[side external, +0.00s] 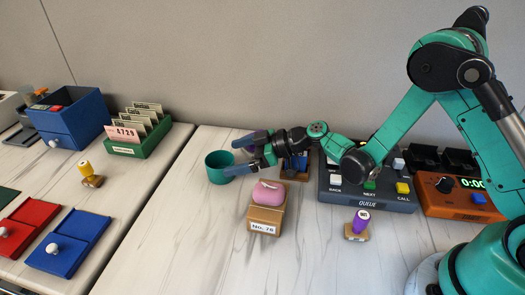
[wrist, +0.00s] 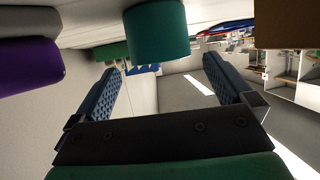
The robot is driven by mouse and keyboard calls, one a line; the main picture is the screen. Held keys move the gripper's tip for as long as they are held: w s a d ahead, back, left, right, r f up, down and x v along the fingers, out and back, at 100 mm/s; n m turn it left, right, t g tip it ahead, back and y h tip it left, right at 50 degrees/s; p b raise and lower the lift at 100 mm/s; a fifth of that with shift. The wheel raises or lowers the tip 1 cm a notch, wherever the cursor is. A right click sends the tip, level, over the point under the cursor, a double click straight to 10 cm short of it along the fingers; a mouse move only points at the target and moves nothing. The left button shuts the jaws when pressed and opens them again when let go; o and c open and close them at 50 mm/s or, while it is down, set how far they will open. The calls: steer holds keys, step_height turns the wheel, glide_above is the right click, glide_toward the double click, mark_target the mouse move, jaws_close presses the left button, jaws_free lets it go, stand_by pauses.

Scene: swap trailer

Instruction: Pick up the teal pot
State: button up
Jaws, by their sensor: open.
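The teal pot (side external: 214,168) stands upright on the pale wood-grain table near its left edge, with its open top facing up. It also shows in the wrist view (wrist: 157,32), at the top centre and beyond the fingers. My gripper (side external: 233,157) is open and low over the table, just right of the pot, with its two blue fingers pointing left towards it. In the wrist view the pot lies between the lines of the two spread fingers (wrist: 165,77). Nothing is held. In the side view a fingertip overlaps the pot's right side; I cannot tell whether they touch.
A cardboard box labelled No. 76 (side external: 264,219) with a pink item on top stands in front of my gripper. A purple object (wrist: 28,66) is close on the other side. A queue console (side external: 372,202) is to the right. The table front left is clear.

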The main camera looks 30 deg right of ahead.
mark_target(207, 163)
steer(key=x, duration=0.4)
steer(key=shift+w+a, duration=0.15)
steer(key=shift+a, duration=0.1)
steer(key=c, duration=1.1)
